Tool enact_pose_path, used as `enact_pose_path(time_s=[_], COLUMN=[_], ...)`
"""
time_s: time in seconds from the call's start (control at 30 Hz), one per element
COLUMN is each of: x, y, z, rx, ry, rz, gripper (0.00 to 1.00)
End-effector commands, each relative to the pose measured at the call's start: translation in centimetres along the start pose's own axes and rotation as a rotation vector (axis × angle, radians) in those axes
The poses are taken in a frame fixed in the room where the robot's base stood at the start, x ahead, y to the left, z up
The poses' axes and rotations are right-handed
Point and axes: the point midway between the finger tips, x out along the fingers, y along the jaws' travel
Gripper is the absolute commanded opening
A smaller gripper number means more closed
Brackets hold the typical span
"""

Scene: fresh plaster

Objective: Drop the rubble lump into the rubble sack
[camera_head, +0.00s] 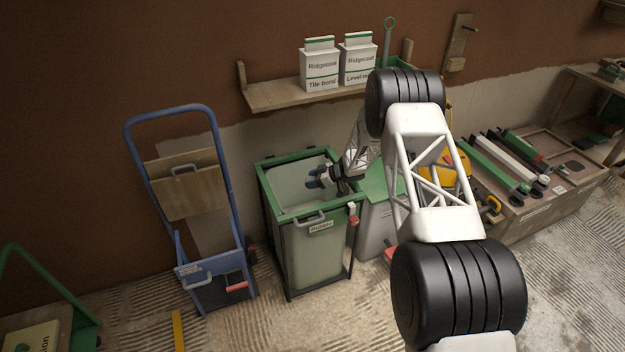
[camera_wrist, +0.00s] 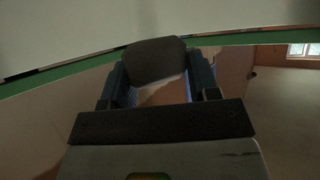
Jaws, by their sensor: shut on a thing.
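The rubble sack (camera_head: 315,256) is a pale, labelled bag in a green-rimmed dark frame, standing open at the middle of the head view. My gripper (camera_head: 316,178) is over the sack's open mouth, reaching in from the right. In the wrist view my gripper (camera_wrist: 157,84) is shut on the rubble lump (camera_wrist: 155,60), a dark grey rounded block between its blue fingers. The green rim (camera_wrist: 232,40) also shows behind the lump in the wrist view. In the head view the lump is too small or hidden to make out.
A blue hand truck (camera_head: 213,270) stands left of the sack. A green-lidded bin (camera_head: 378,228) is close on its right, partly behind my arm. A shelf (camera_head: 275,96) with two Ridgecoat bags is on the wall above. A tool bench (camera_head: 540,208) is at the right.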

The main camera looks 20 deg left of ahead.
Motion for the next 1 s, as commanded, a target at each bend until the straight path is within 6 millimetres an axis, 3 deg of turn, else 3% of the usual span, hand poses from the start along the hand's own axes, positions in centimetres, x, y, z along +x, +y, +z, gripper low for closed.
enact_pose_path(time_s=[0.07,0.1,0.3,0.73,1.0], x=[0.0,0.0,0.0,-0.2,-1.2], y=[0.0,0.0,0.0,0.0,0.0], z=[0.0,0.0,0.0,-0.3,-2.1], rx=[0.000,0.000,0.000,0.000,-0.002], ry=[0.000,0.000,0.000,0.000,0.000], rz=[0.000,0.000,0.000,0.000,0.000], gripper=[0.28,0.58,0.85,0.85,0.85])
